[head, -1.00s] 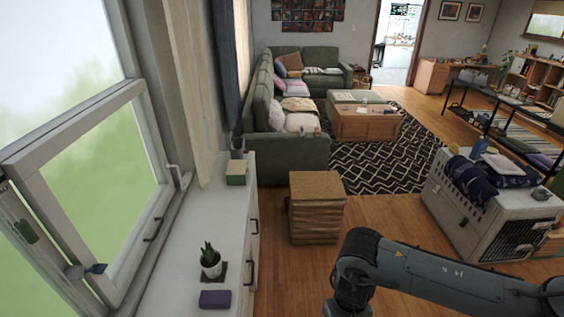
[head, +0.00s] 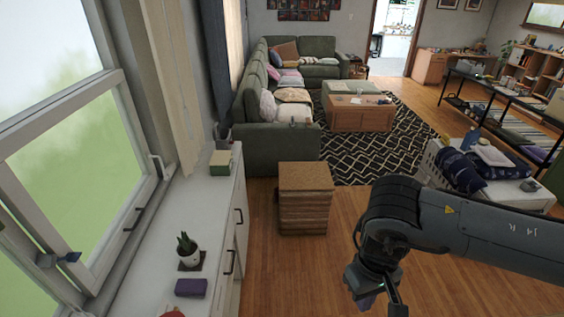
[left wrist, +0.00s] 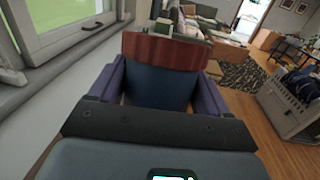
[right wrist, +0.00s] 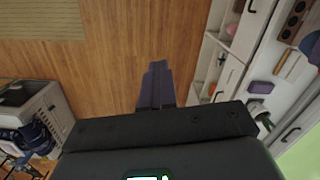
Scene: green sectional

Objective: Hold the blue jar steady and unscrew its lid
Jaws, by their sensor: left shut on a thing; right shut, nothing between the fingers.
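The blue jar (left wrist: 158,88) is between the purple fingers of my left gripper (left wrist: 160,84) in the left wrist view. Its wide reddish-brown lid (left wrist: 164,52) sits on top, at the far side of the fingers. In the head view, only a small red piece of the lid (head: 172,313) shows at the bottom edge. My left gripper is shut on the jar's body. My right gripper (head: 368,302) hangs low over the wood floor, right of the white cabinet. In the right wrist view its purple fingers (right wrist: 155,86) are together and empty, well apart from the jar.
The white cabinet top (head: 155,268) under the window holds a purple box (head: 191,287), a potted plant (head: 189,250) and a green-and-cream box (head: 221,163). A wooden crate-like stool (head: 304,200) stands on the floor. A pet crate (head: 500,192) is at right. Floor between is clear.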

